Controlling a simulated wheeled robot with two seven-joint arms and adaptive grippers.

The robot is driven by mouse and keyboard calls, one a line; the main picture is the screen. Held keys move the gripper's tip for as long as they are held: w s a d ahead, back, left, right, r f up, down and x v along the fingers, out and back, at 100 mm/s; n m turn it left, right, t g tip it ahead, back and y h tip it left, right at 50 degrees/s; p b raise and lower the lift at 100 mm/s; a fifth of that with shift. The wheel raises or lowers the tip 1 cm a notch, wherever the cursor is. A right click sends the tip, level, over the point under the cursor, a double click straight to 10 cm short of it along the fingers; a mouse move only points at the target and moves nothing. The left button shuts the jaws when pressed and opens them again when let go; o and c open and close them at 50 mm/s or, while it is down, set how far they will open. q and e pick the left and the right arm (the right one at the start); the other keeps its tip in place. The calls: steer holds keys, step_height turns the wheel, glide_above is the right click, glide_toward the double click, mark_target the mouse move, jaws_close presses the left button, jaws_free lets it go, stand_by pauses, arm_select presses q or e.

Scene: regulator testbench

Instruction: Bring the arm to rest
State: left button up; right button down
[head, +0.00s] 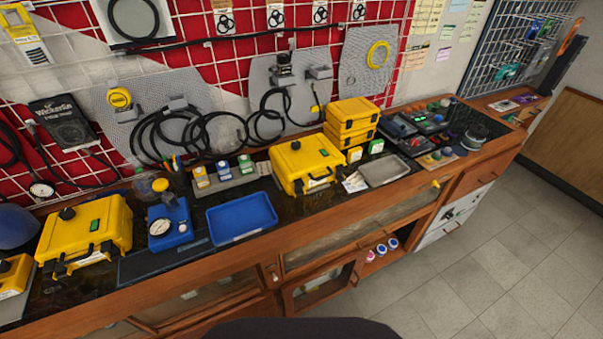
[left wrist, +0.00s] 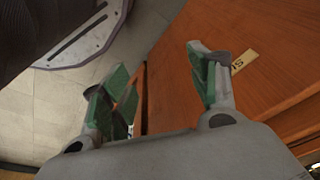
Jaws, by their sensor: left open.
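My left gripper (left wrist: 160,90) shows in the left wrist view. Its two fingers with green pads stand apart, and nothing is between them. Behind the fingers are a brown wooden surface (left wrist: 185,65) and pale floor tiles (left wrist: 45,110). Neither gripper shows in the head view. My right gripper is in no view.
In the head view a long wooden bench (head: 365,215) holds yellow cases (head: 305,165), a blue tray (head: 242,217), a blue gauge unit (head: 170,225) and a grey metal tray (head: 384,171). Hoses hang on the wall grid behind. The tiled floor (head: 480,250) at right is clear.

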arm_select(q)
steer(key=s+a+f, duration=0.2)
steer(key=s+f, duration=0.5)
steer(key=s, duration=0.3)
steer(key=s+a+f+g, duration=0.1)
steer(key=s+f, duration=0.7)
steer(key=s, duration=0.2)
steer(key=shift+a+f, duration=0.3)
steer(key=shift+a, duration=0.05)
